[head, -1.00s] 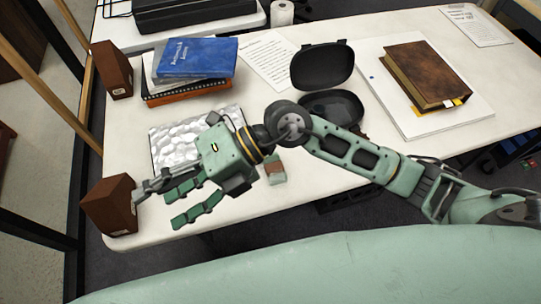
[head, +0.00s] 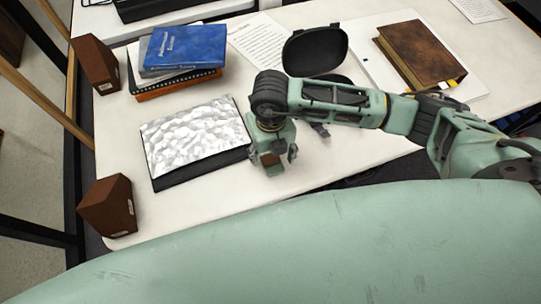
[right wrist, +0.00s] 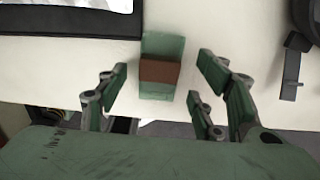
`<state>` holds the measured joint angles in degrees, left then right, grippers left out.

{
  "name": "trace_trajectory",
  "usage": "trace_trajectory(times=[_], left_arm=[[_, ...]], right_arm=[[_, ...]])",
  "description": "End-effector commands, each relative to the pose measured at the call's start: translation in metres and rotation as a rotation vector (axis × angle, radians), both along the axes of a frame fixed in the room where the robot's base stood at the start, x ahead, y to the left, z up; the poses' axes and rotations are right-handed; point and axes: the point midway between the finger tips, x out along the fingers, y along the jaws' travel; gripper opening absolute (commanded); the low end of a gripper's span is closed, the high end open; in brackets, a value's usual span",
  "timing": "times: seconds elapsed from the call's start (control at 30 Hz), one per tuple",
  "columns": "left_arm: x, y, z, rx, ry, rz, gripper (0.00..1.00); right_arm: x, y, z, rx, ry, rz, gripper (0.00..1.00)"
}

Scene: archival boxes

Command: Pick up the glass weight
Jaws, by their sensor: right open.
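The glass weight is a small translucent green block with a brown band around its middle. In the right wrist view the glass weight (right wrist: 162,48) lies on the white table, between and just beyond the spread fingers of my right gripper (right wrist: 160,92). In the head view the right gripper (head: 275,150) points down over the weight (head: 271,169) and partly hides it. The gripper is open with nothing held. My left gripper is in neither view.
A silver dimpled sheet on a dark base (head: 195,135) lies just left of the weight. An open black case (head: 316,50) stands behind. Brown boxes (head: 108,207) stand at the left edge. A brown book (head: 420,52) lies at the right. The table's front edge is close.

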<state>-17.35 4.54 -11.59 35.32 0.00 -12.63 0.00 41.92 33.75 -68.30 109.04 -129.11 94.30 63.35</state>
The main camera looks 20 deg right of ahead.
Motion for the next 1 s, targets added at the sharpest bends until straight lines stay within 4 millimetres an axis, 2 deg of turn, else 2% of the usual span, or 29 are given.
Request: trace_trajectory(times=[0.17, 0.4, 1.0], left_arm=[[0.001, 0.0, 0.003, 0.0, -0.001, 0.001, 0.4], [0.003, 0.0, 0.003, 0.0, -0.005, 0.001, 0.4], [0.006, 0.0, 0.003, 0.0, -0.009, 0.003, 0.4]], right_arm=[[0.0, 0.001, -0.016, 0.002, 0.0, 0.001, 0.61], [0.001, 0.001, -0.018, 0.002, -0.002, 0.001, 0.6], [0.001, 0.001, -0.017, 0.003, -0.002, 0.001, 0.08]])
